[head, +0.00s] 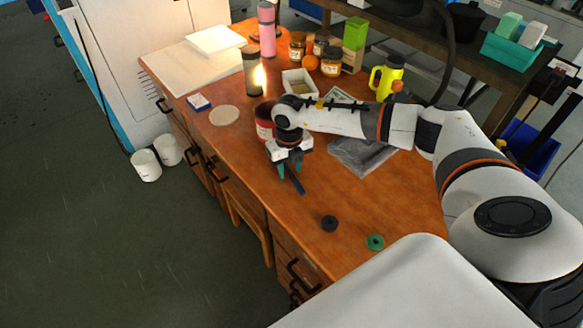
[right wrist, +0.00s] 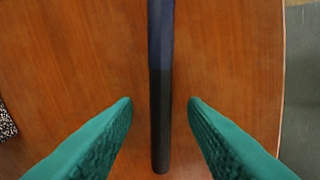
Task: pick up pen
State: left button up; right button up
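The pen (head: 297,184) is a thin dark blue-black stick on the wooden desk, partly hidden under my right gripper (head: 291,168) in the head view. In the right wrist view the pen (right wrist: 160,85) runs up the middle of the picture. The green fingers of my right gripper (right wrist: 160,102) stand open on either side of it, with a gap to the pen on both sides. Whether the fingertips are level with the pen is hard to tell. My left gripper is not in view.
A dark red can (head: 264,122) stands just behind the right gripper. A black ring (head: 329,223) and a green ring (head: 375,242) lie nearer the front. A grey plastic bag (head: 362,156) lies to the right. The desk's left edge (head: 240,190) is close by.

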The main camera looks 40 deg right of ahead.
grip_shut()
